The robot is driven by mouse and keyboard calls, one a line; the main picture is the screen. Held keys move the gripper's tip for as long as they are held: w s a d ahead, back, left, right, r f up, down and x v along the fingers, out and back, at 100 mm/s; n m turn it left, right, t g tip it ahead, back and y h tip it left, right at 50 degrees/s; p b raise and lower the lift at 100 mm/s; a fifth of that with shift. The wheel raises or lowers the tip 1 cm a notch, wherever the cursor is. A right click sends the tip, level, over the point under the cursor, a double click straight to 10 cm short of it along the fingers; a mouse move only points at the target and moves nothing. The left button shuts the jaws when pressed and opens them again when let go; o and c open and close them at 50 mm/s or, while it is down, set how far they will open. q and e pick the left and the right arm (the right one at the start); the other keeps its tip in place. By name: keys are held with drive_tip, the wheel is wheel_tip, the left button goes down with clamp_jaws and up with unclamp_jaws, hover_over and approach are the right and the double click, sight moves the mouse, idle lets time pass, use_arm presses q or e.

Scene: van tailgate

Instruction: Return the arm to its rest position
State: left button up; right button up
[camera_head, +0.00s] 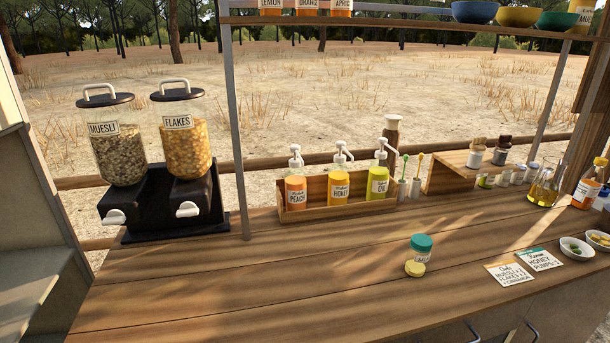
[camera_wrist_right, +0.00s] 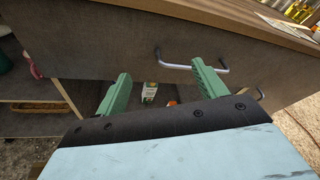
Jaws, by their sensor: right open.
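My right gripper (camera_wrist_right: 163,88) shows in the right wrist view with its two green fingers spread apart and nothing between them. It is in front of the counter's grey front panel (camera_wrist_right: 100,40), below the wooden top. A metal bar handle (camera_wrist_right: 185,66) on the panel shows just beyond the fingertips; I cannot tell whether they touch it. Neither arm shows in the head view, and my left gripper is not in view.
A shelf (camera_head: 380,22) spans above. Open shelving (camera_wrist_right: 30,107) shows under the counter.

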drive_tip(key=s+a+f+n+g+y, duration=0.1)
drive_tip(key=s+a+f+n+g, duration=0.1)
drive_tip(key=s+f+n, duration=0.4)
drive_tip(key=s+a+f+n+g, duration=0.2)
drive_tip(key=f+n, duration=0.2)
drive_tip(key=f, duration=0.5)
drive_tip(key=s+a+f+n+g+y, duration=0.1)
drive_tip(key=s+a+f+n+g, duration=0.2)
drive_tip(key=f+n, duration=0.35)
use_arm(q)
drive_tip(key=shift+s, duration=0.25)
use_arm(e)
drive_tip(key=s+f+n+g, duration=0.2)
drive_tip(key=s+f+n, duration=0.2)
drive_tip(key=s, duration=0.3)
drive_tip(key=s+d+f+n+g, duration=0.1)
drive_tip(key=s+f+n+g, duration=0.1)
drive_tip(key=s+f+n, duration=0.2)
drive_tip(key=s+f+n+g+h, duration=0.1)
drive_tip(key=s+f+n+g, duration=0.1)
drive_tip(key=s+f+n, duration=0.3)
drive_tip(key=s+n, duration=0.3)
drive_tip(key=s, duration=0.4)
drive_tip(key=shift+d+g, duration=0.3)
drive_tip(key=shift+g, duration=0.1)
